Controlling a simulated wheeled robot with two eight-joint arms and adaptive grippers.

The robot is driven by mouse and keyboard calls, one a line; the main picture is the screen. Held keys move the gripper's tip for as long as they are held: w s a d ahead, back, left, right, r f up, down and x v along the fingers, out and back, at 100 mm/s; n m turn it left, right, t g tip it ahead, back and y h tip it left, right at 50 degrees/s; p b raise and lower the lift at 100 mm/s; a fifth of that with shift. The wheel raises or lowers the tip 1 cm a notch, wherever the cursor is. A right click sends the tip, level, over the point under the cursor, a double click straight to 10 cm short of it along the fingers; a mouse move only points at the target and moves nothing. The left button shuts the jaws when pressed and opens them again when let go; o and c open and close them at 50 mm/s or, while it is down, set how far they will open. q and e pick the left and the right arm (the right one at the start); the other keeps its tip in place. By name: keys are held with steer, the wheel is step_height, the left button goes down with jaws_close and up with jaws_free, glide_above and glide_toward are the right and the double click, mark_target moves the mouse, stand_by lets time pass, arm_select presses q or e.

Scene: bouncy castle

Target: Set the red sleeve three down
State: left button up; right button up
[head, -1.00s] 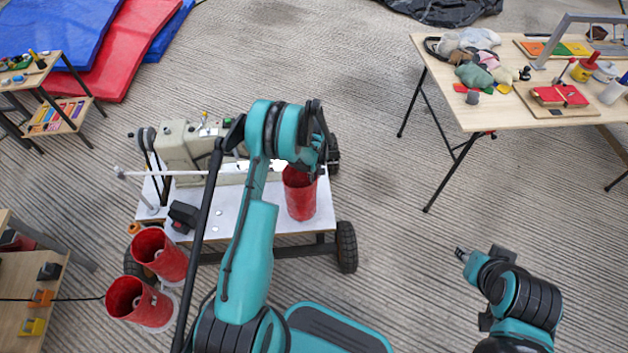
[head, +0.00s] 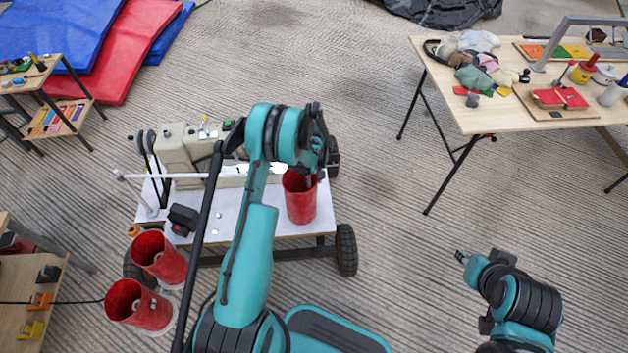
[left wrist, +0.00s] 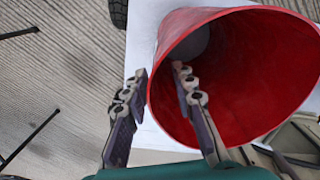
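A red sleeve (head: 301,204), an open-topped tube, stands upright on the right part of a white cart top (head: 240,222). My left gripper (head: 312,172) is at its rim, partly hidden by my own arm in the head view. In the left wrist view, the gripper (left wrist: 161,72) straddles the wall of the red sleeve (left wrist: 255,75). One finger is outside and one inside, with a gap beside the wall, so it looks open. Two other red sleeves, an upper one (head: 170,263) and a lower one (head: 150,312), stand at the lower left. My right gripper (head: 461,256) is small and away from them.
A beige machine (head: 176,150) with a white bar takes up the cart's back. A black box (head: 183,218) sits at its left. A wooden table (head: 450,85) with toys and cloths stands at the upper right. Blue and red mats (head: 110,50) lie at the upper left. Floor between is clear.

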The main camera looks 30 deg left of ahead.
arm_select(q)
step_height(320, 180, up, 11)
steer(key=p, duration=0.3)
steer(key=s+d+r+m+t, duration=0.2)
steer(key=s+d+r, duration=0.15)
steer(key=r, duration=0.65)
steer(key=s+d+r+m+t, duration=0.1)
steer(key=s+d+r+m, duration=0.25)
steer(key=r, duration=0.65)
steer(key=s+d+r+m+t, duration=0.2)
steer(key=s, duration=0.6)
steer(key=s+d+r+m+t, duration=0.2)
steer(key=s+d+r+m, duration=0.1)
steer(key=s, duration=0.6)
steer(key=shift+s+r, duration=0.2)
steer(key=shift+s, duration=0.1)
